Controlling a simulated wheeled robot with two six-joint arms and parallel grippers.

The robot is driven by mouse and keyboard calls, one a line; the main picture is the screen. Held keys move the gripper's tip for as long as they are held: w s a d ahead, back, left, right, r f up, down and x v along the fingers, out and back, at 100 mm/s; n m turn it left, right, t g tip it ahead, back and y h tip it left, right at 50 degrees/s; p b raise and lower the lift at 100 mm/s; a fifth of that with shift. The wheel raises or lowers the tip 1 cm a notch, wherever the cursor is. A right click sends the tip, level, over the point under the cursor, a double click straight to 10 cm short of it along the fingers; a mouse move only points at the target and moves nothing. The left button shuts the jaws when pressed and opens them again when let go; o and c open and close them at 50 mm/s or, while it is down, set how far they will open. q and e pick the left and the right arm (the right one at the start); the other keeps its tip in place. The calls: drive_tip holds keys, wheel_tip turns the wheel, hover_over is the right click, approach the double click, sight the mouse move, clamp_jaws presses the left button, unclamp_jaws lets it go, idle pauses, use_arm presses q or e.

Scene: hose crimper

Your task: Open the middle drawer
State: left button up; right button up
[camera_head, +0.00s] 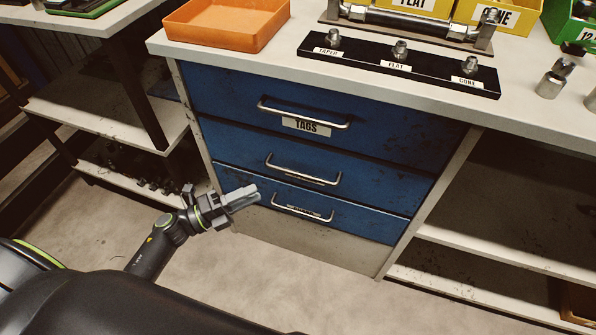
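The middle drawer is the second of three blue drawer fronts (235,144) in the cabinet. It is closed flush, with a silver bar handle (303,172) across its front. My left gripper (256,193) is in front of the lower left of the drawers, left of the bottom handle and below the middle handle. Its pale fingers lie close together with nothing between them, and they look apart from the handles. My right gripper is out of view.
The top drawer (230,92) has a TAGS label and the bottom drawer (245,185) another handle; both are closed. The worktop holds an orange tray (225,28) and a black fitting rack (400,68). Open shelves stand left and right. Floor before the drawers is clear.

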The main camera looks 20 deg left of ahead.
sight(297, 174)
use_arm(q)
drive_tip(key=x, duration=1.3)
drive_tip(key=shift+w, duration=0.1)
clamp_jaws()
